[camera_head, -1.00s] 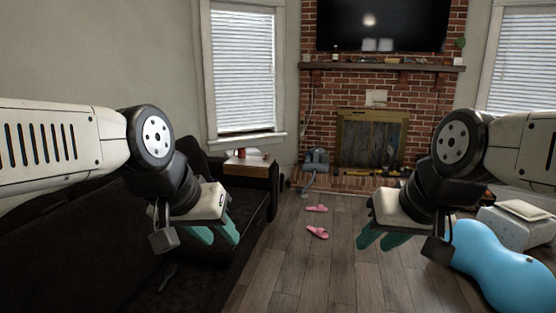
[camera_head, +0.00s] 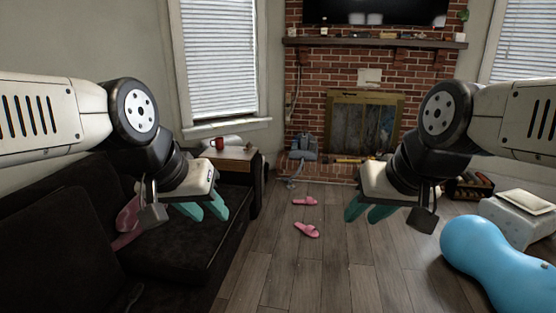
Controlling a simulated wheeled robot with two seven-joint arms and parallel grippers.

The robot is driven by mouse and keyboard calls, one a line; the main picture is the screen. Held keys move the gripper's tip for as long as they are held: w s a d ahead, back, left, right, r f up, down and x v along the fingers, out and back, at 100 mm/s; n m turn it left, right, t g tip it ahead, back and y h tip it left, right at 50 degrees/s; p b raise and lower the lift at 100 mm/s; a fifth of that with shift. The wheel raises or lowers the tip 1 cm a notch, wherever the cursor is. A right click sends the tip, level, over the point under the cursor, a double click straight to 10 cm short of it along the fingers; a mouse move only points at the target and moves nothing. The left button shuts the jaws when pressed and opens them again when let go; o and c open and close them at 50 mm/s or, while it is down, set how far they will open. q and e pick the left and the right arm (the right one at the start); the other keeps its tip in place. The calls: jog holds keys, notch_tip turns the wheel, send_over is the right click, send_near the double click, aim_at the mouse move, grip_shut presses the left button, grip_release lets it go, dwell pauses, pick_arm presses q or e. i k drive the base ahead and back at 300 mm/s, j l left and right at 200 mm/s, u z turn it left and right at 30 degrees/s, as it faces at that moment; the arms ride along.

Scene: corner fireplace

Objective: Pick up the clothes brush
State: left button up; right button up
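I cannot make out a clothes brush for certain. A small dark object (camera_head: 130,297) lies on the dark sofa at the bottom left, too dim to identify. My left gripper (camera_head: 202,210) has teal fingers spread apart and empty, in the air in front of the sofa. My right gripper (camera_head: 368,212) is also open and empty, above the wooden floor to the right of the pink slippers. Neither gripper touches anything.
A dark sofa (camera_head: 190,245) with a pink item (camera_head: 127,222) fills the left. Pink slippers (camera_head: 306,230) lie on the floor. A blue peanut-shaped ball (camera_head: 500,262) and a pale box (camera_head: 518,220) stand right. A side table (camera_head: 232,155) and brick fireplace (camera_head: 310,110) stand behind.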

aim_at(248, 147)
jog(key=i+l, duration=0.1)
jog(key=i, duration=4)
jog(key=i+u, duration=0.4)
jog(key=i, duration=0.1)
